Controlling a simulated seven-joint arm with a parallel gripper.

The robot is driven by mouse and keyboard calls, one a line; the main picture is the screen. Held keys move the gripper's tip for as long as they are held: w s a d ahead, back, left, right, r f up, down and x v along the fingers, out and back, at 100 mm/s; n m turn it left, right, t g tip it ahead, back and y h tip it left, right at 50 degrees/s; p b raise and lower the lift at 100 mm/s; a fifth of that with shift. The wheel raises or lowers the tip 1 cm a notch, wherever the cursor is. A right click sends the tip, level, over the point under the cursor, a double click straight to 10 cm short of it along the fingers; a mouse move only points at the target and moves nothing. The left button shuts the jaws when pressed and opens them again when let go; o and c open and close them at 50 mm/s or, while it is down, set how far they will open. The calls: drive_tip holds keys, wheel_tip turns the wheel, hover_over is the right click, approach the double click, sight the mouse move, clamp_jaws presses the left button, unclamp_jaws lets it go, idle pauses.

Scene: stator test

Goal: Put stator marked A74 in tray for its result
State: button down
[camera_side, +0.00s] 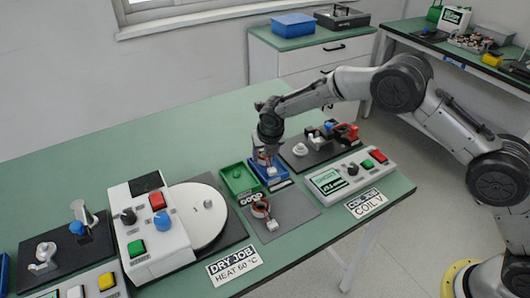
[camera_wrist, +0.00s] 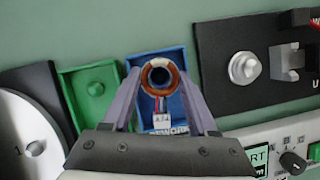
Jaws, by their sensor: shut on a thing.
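My gripper (camera_side: 266,157) is shut on a stator (camera_wrist: 147,79), a copper-coloured ring with a dark bore, coloured leads and a white connector. It holds the stator over the blue tray (camera_wrist: 179,60), whose label ends in "WORK". In the side view the blue tray (camera_side: 281,174) is partly hidden by the gripper. I cannot tell whether the stator touches the tray floor. The green tray (camera_side: 239,179), marked GOOD, is just left and looks empty. A second stator (camera_side: 260,209) with a white connector lies on a grey mat.
A tester with a lit green screen (camera_side: 327,181) and coloured buttons stands right of the trays, with a dark fixture board (camera_side: 300,160) behind it. A white turntable machine (camera_side: 150,225) stands left. The back of the green table is clear.

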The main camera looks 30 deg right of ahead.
drive_tip(key=shift+f, duration=0.35)
idle(0.5)
